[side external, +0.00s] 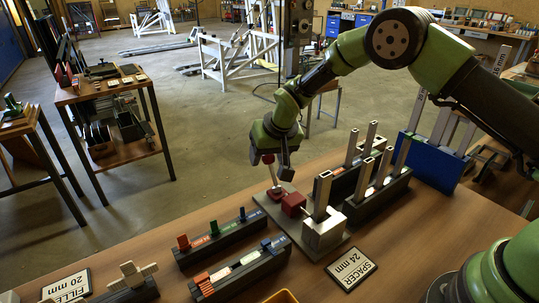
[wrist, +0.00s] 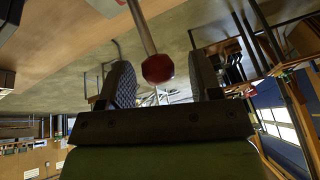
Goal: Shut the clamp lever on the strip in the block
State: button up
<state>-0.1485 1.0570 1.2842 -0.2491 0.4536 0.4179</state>
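The clamp lever is a pale rod with a red knob (side external: 268,158), standing nearly upright and leaning slightly left above a red clamp base (side external: 277,193). A red clamp head (side external: 293,204) is beside the metal block (side external: 324,232). A grey strip (side external: 322,193) stands upright in the block; whether the head touches the block is unclear. My gripper (side external: 284,168) is at the knob's height, close beside it. In the wrist view the gripper (wrist: 163,78) is open, and the red knob (wrist: 158,68) shows between its fingers, with visible gaps on both sides.
Dark racks with upright strips (side external: 375,180) stand right of the block. Two racks with coloured pieces (side external: 222,238) lie to the left. A blue bin (side external: 437,160) is farther right. A spacer label (side external: 351,268) and filler label (side external: 67,286) lie on the table.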

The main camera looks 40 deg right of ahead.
jog(key=v, duration=1)
jog(key=shift+r, duration=0.1)
jog(key=s+d+r, duration=0.2)
jog(key=s+r, duration=0.4)
jog(key=r, duration=0.3)
jog(key=s+r+t+y, duration=0.1)
jog(key=s+r, duration=0.1)
jog(key=s, duration=0.9)
jog(key=s+d+r+t+y, duration=0.1)
jog(key=s+r, duration=0.1)
jog(key=s, duration=0.8)
jog(key=shift+s+d+r+m, duration=0.15)
jog(key=shift+s+r+m, duration=0.2)
jog(key=shift+r+m, duration=0.05)
